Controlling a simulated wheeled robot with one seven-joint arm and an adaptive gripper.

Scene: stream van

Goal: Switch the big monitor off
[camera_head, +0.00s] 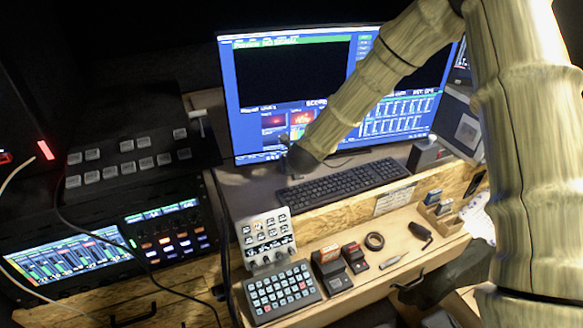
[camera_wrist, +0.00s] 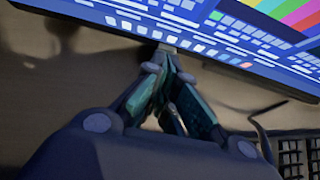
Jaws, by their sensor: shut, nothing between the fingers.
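The big monitor (camera_head: 290,75) stands at the back of the desk, and its screen is lit with blue panels, text and small pictures. My gripper (camera_head: 289,160) is at the monitor's lower edge, left of its middle. In the wrist view the monitor (camera_wrist: 225,38) fills the top, lit, with colour bars at the upper right. My arm covers part of the screen in the head view.
A black keyboard (camera_head: 345,184) lies on the desk in front of the monitor. A lit mixing console (camera_head: 160,240) is at the left. A keypad (camera_head: 281,293) and a white button box (camera_head: 265,238) stand at the front. Cables hang at the left.

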